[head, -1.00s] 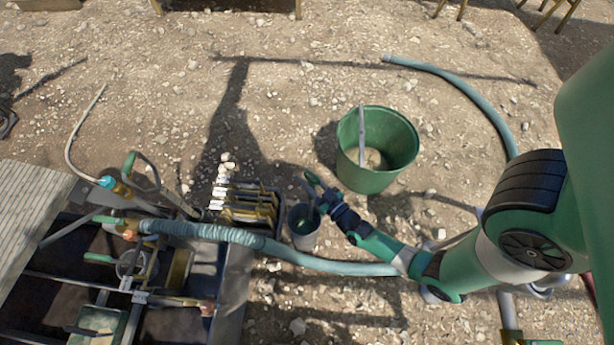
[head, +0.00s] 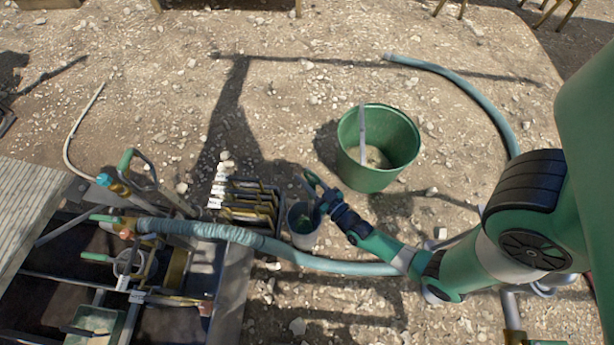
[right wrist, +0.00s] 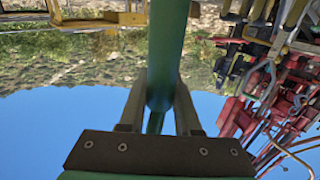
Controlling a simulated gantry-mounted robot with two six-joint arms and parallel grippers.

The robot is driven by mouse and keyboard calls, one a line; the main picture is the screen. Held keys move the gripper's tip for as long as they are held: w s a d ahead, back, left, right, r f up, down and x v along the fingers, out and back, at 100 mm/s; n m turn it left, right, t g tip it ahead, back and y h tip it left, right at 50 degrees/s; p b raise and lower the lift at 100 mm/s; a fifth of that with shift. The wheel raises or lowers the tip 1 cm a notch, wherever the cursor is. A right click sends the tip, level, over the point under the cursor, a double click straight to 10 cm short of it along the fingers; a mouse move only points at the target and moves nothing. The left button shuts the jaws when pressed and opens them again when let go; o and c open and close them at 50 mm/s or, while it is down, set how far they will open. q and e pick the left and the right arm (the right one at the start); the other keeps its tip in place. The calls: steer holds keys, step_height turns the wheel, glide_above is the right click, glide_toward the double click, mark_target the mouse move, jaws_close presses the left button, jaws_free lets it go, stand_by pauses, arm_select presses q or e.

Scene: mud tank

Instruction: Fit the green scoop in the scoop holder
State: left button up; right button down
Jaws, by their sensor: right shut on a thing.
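My right gripper (head: 318,194) is low over the ground at the middle of the head view. It is shut on a green bar-like handle (right wrist: 169,55), which I take to be the green scoop's. The handle runs up between the two fingers in the right wrist view. The rest of the scoop cannot be made out. A small grey cup-like container (head: 304,238) stands just below and left of the gripper, with something greenish inside it. It may be the scoop holder; I cannot tell for sure. My left gripper is not in view.
A large green bucket (head: 372,180) with a grey stick stands above and right. A rack of yellow-handled tools (head: 245,203) is left of the cup. A ribbed blue-green hose (head: 345,268) passes below it. The mud tank (head: 165,325) fills the lower left.

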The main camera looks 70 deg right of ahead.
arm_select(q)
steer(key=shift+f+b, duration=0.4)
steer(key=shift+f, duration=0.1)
arm_select(e)
steer(key=shift+f, duration=0.5)
steer(key=c, duration=0.5)
jaws_free()
